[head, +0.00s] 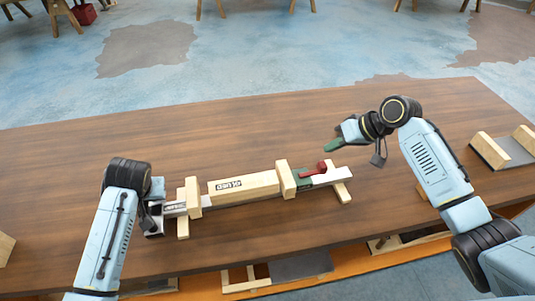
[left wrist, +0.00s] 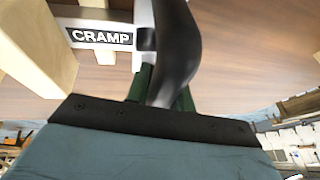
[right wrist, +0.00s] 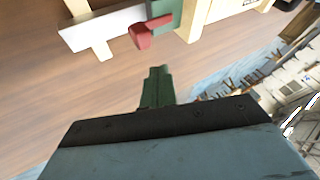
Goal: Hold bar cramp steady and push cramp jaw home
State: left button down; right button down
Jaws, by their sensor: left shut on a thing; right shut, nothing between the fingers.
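The bar cramp (head: 335,176) lies across the table on wooden supports, with a labelled wooden block (head: 243,188) along it. Its green jaw with a red handle (head: 314,170) is at the right, next to an upright wooden piece (head: 285,178). In the right wrist view the red handle (right wrist: 147,32) shows near the top. My left gripper (head: 156,216) is shut on the cramp's left end; the left wrist view shows the CRAMP label (left wrist: 100,36) and a dark curved part between the green fingers. My right gripper (head: 334,145) is shut and empty, above and behind the jaw, apart from it.
A grey and wooden holder (head: 505,148) stands at the table's right end. A wooden piece (head: 6,247) shows at the left edge. The table (head: 190,130) behind the cramp is clear. Items sit on a shelf below the front edge.

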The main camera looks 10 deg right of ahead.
aim_at(295, 177)
jog(key=w+a+f, duration=0.3)
jog(key=a+f, duration=0.4)
jog(key=a, duration=0.1)
jog(key=shift+w+a+f, duration=0.15)
jog(key=shift+a+f, duration=0.25)
